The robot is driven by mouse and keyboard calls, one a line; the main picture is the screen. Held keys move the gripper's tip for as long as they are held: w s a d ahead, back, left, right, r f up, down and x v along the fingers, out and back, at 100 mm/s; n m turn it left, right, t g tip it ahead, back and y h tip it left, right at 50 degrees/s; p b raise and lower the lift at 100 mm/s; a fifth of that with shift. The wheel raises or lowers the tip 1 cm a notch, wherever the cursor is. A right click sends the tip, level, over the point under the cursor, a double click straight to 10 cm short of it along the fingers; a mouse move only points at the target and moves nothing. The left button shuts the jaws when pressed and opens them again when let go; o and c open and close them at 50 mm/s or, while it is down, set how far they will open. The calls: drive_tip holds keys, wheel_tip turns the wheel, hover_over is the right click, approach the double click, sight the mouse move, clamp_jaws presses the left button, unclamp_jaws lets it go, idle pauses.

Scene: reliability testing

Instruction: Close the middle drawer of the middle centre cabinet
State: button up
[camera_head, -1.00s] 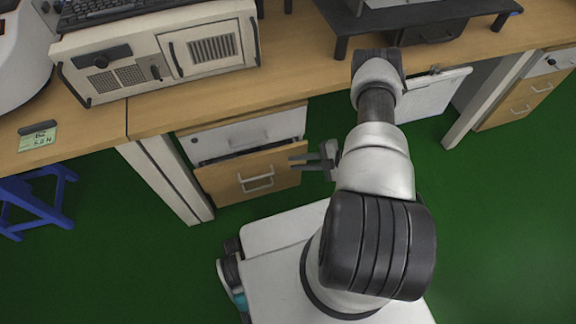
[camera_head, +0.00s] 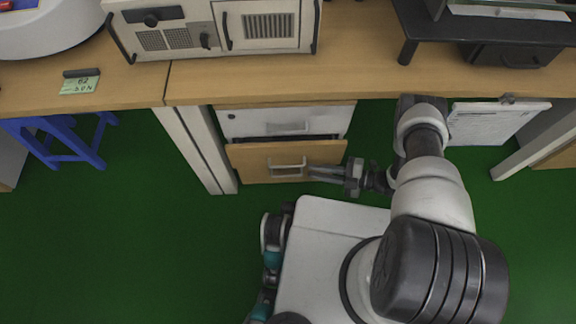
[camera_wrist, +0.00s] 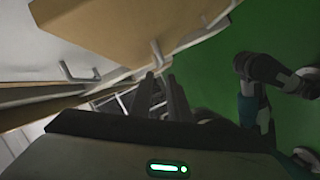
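The cabinet under the bench has a white top drawer (camera_head: 285,121) and a wooden-fronted drawer (camera_head: 255,160) below it. The wooden drawer stands out from the cabinet, with a dark gap showing above its front. Its pale handle (camera_head: 287,166) is at the middle of the front. My gripper (camera_head: 325,174) is to the right of this handle, its fingers overlapping the right part of the front in the head view; contact cannot be told. In the wrist view, my gripper's two dark fingers (camera_wrist: 162,95) are apart with nothing between them, below a wooden panel (camera_wrist: 110,25) and handles.
The bench top (camera_head: 350,75) runs above the cabinet, with a beige instrument case (camera_head: 215,30) on it. A blue stool (camera_head: 70,145) stands at left. A white panel (camera_head: 490,122) is under the bench at right. Green floor (camera_head: 150,250) is clear at left.

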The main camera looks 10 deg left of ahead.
sight(287, 166)
drive_tip(key=b+x, duration=0.1)
drive_tip(key=x, duration=1)
drive_tip(key=shift+w+a+f, duration=0.1)
clamp_jaws()
idle(1.0)
